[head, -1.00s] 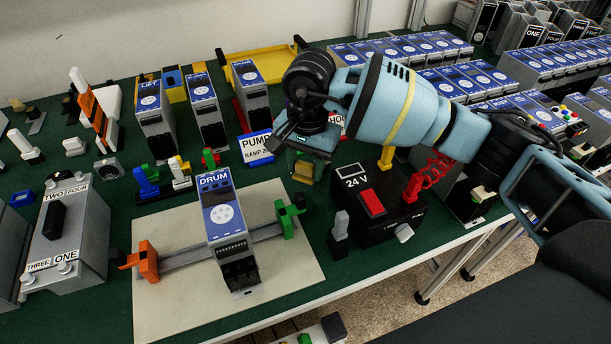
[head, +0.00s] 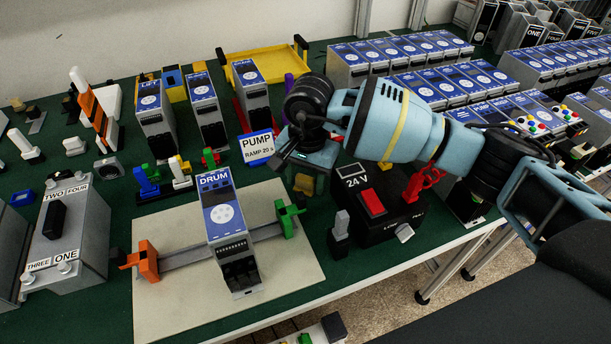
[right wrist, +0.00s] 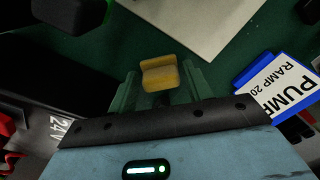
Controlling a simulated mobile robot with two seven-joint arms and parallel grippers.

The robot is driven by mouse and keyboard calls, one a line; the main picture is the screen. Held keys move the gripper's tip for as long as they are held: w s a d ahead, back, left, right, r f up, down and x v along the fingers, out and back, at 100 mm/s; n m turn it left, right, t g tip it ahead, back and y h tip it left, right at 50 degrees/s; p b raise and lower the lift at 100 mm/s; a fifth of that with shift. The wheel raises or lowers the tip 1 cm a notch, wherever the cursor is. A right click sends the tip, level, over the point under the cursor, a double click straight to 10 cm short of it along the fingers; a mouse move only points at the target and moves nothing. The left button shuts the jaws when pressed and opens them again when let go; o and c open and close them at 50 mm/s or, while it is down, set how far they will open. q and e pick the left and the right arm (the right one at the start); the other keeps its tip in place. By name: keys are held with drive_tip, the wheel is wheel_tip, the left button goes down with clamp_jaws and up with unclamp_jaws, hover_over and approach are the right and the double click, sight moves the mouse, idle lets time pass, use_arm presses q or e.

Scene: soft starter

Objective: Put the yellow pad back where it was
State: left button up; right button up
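The yellow pad (head: 304,184) is a small block held below my right gripper (head: 306,178), above the green table between the beige board and the black 24 V box. In the right wrist view, the yellow pad (right wrist: 160,74) sits between the two greenish fingers of the right gripper (right wrist: 160,80), which appear closed on its sides. Its underside and any contact with the table cannot be made out. My left gripper is not in view.
The beige board (head: 180,308) carries a rail with the DRUM unit (head: 224,215). The black 24 V box (head: 376,228) stands close on the right, with a grey switch (head: 341,225) beside it. The PUMP card (head: 257,148) and a yellow tray (head: 240,71) lie behind.

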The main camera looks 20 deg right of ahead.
sight(308, 178)
wheel_tip(308, 178, up, 12)
drive_tip(key=shift+s+d+r, duration=0.15)
drive_tip(key=shift+r, duration=0.05)
idle(0.5)
drive_tip(key=shift+f, duration=0.1)
idle(0.3)
